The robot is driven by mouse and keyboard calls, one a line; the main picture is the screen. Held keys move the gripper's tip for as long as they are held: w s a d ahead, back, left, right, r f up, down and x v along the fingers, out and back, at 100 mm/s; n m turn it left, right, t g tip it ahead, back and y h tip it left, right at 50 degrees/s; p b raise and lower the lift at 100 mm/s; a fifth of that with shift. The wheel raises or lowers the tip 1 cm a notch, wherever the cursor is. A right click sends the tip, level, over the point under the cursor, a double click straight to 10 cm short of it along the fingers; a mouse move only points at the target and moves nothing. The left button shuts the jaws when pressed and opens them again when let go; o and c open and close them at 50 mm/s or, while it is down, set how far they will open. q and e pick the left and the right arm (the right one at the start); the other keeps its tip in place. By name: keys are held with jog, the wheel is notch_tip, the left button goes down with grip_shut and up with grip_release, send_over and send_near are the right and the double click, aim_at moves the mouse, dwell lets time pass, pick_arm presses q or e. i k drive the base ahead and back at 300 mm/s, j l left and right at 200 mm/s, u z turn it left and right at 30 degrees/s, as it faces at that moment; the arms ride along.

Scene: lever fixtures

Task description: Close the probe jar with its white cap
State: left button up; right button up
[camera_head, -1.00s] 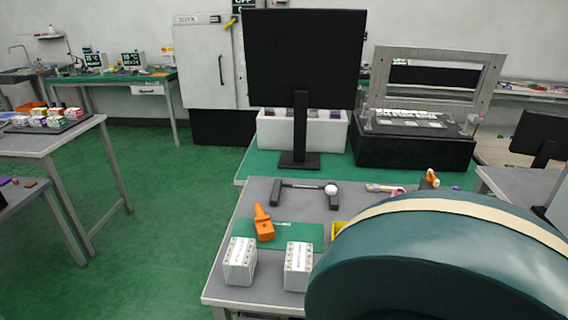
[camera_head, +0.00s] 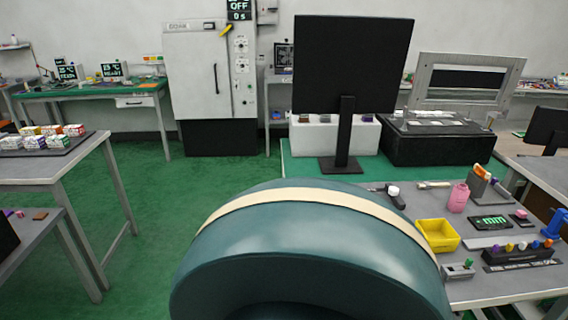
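I cannot make out for certain which item is the probe jar. A small pink jar-like vessel (camera_head: 458,198) stands upright on the right part of the grey worktable (camera_head: 405,208). A small round white piece (camera_head: 393,190) shows at the end of a dark grey bar, left of the pink vessel; I cannot tell whether it is the white cap. Neither of my grippers is in view. A large dark green rounded form with a cream band (camera_head: 310,228) fills the lower middle and hides the left part of the worktable.
A yellow bin (camera_head: 437,235), a dark rack with coloured knobs (camera_head: 515,254) and a holder with tools (camera_head: 487,184) stand on the worktable. A black monitor (camera_head: 352,65) stands behind. Green floor (camera_head: 150,225) is clear on the left.

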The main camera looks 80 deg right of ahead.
aim_at(459, 197)
jog(key=i+l+z, duration=0.1)
jog(key=i+z, duration=0.6)
jog(key=z, duration=0.2)
jog(key=i+j+z, duration=0.15)
jog(key=i+z, duration=0.3)
jog(key=i+l+z, duration=0.1)
jog(key=z, duration=0.3)
jog(key=i+z, duration=0.2)
jog(key=z, duration=0.2)
jog(key=i+z, duration=0.2)
jog(key=z, duration=0.2)
jog(key=i+z, duration=0.15)
jog(key=z, duration=0.25)
jog(key=i+l+z, duration=0.1)
jog(key=i+z, duration=0.15)
jog(key=i, duration=0.15)
jog(key=i+z, duration=0.3)
jog(key=i+l, duration=0.05)
